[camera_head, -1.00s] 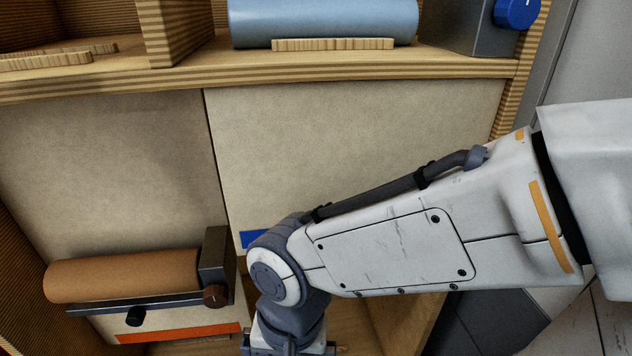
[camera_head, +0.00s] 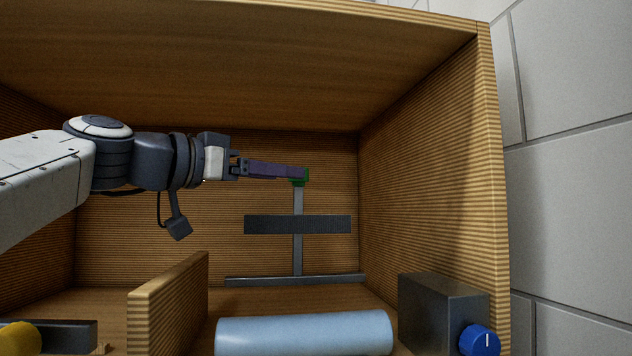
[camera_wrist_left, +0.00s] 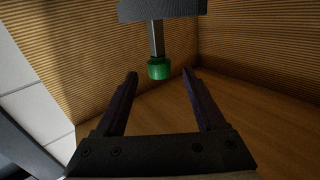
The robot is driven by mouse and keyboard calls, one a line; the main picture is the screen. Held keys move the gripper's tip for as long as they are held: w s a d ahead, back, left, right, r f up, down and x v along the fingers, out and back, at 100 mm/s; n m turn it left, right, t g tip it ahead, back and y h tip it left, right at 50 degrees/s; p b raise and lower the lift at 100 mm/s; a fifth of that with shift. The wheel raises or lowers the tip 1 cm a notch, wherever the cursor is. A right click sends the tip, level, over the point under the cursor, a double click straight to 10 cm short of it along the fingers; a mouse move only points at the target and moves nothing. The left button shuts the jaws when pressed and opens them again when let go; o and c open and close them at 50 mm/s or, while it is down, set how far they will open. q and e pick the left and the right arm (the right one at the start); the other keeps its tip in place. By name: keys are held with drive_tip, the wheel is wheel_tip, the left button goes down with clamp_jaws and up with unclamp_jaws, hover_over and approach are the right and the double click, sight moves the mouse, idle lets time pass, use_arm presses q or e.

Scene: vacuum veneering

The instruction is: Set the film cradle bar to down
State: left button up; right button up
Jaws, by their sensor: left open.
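The film cradle bar stands at the back of the wooden compartment as an upright grey rod (camera_head: 298,205) with a green knob (camera_head: 299,182) on top. A dark ribbed crosspiece (camera_head: 270,224) sits across the rod. My left gripper (camera_head: 305,173) reaches in from the left with its dark purple fingers at the knob. In the left wrist view, the gripper (camera_wrist_left: 160,75) is open, and the green knob (camera_wrist_left: 159,69) shows between its fingertips with space on both sides. Whether a finger touches the knob is unclear. My right gripper is not in view.
A light blue roll (camera_head: 305,333) lies in front of the bar. A grey box (camera_head: 435,308) with a blue dial (camera_head: 480,341) stands at right. A wooden divider (camera_head: 168,302) is at left, and a wooden side wall (camera_head: 430,170) closes the right side.

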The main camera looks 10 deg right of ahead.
use_arm(q)
drive_tip(key=p+x, duration=0.4)
drive_tip(key=x, duration=0.4)
drive_tip(key=shift+c, duration=0.4)
drive_tip(key=shift+r, duration=0.1)
clamp_jaws()
idle(0.8)
